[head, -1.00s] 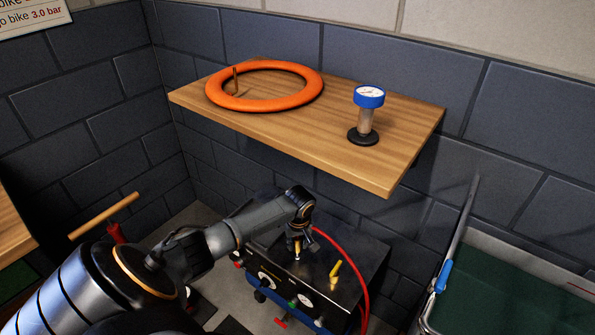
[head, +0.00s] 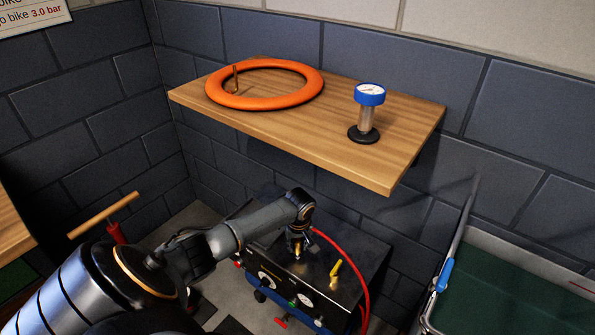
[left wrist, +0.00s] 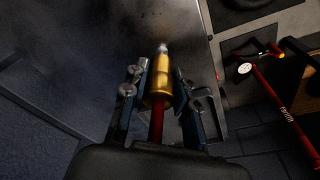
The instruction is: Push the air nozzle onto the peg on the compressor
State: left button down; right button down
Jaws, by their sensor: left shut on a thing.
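My left gripper (head: 297,247) is above the compressor's dark top and points down at it. It is shut on the brass air nozzle (left wrist: 158,82), which sits between the two fingers in the left wrist view with its red hose running back between them. A pale metal tip (left wrist: 162,47) shows at the nozzle's far end; I cannot tell whether it is the nozzle's own tip or the peg. The compressor (head: 345,262) stands on the floor below the shelf. The peg is not clearly seen. My right gripper is not in view.
A yellow lever-like part (head: 336,269) stands up from the compressor right of my gripper. The red hose (head: 355,262) arcs down the right side. A red pump (head: 112,230) stands left.

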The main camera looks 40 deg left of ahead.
pick_arm(q)
jog(key=shift+f+b, duration=0.45)
jog(key=shift+f, duration=0.6)
jog(key=c, duration=1)
grip_release()
jog(key=shift+r, duration=0.15)
